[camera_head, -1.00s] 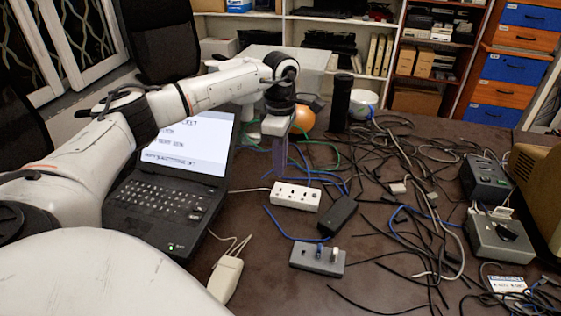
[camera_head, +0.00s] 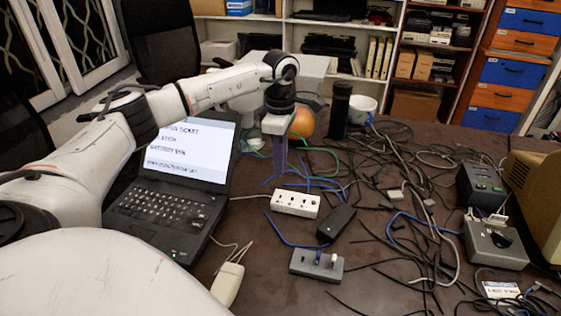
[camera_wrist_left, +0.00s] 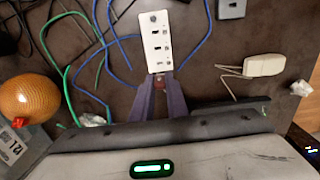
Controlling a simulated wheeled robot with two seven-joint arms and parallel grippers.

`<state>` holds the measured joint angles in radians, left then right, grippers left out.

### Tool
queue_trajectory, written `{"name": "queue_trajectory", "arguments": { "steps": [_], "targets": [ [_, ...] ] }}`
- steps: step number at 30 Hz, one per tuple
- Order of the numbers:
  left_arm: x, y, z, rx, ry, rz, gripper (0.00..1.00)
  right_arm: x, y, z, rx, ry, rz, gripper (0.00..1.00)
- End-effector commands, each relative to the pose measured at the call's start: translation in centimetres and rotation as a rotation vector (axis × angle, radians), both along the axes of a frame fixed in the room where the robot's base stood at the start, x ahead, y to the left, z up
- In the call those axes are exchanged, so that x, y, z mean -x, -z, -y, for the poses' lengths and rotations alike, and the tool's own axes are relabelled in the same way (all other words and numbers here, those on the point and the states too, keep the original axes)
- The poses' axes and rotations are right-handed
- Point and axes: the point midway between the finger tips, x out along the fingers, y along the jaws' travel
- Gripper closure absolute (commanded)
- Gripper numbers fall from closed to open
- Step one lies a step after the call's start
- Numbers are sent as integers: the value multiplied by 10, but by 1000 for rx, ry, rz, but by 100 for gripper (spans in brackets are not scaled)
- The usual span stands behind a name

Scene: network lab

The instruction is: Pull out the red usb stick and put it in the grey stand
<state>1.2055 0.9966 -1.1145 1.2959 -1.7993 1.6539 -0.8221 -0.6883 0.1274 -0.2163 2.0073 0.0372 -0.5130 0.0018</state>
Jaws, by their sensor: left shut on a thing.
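My left gripper (camera_head: 280,172) points down over the table behind the white socket strip (camera_head: 296,202). In the left wrist view its purple fingers (camera_wrist_left: 160,86) are shut on a small red piece, the red usb stick (camera_wrist_left: 159,82). The stick shows just beside the near end of the white strip (camera_wrist_left: 156,42); I cannot tell whether it touches the strip. The fingers hide the stick in the head view. The grey stand (camera_head: 317,264) lies at the front middle of the table with small light pieces on top. My right gripper is not in view.
An open laptop (camera_head: 165,205) stands left of the strip. A black adapter (camera_head: 337,223) lies between strip and stand. A white plug block (camera_head: 227,284) is left of the stand. An orange ball (camera_head: 303,123) is behind the gripper. Tangled cables (camera_head: 400,190) cover the right.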

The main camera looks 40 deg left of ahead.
Motion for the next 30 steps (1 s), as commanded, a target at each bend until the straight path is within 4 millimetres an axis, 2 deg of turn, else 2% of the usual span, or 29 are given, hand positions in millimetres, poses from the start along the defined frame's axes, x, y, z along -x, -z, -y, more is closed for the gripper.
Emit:
{"name": "queue_trajectory", "arguments": {
  "steps": [5, 17, 20, 23, 26, 30],
  "targets": [
    [0, -11, 0, 0, 1, 1, 100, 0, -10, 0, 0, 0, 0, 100],
    [0, -11, 6, 1, 33, 2, 100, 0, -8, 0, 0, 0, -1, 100],
    [2, -14, 24, 3, 152, 4, 100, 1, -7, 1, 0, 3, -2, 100],
    [8, -18, 55, 7, 370, 7, 100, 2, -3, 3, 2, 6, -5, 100],
    [21, -24, 98, 10, 677, 11, 100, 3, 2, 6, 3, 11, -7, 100],
    [54, -33, 157, 10, 1168, 13, 100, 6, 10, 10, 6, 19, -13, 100]
  ]
}}
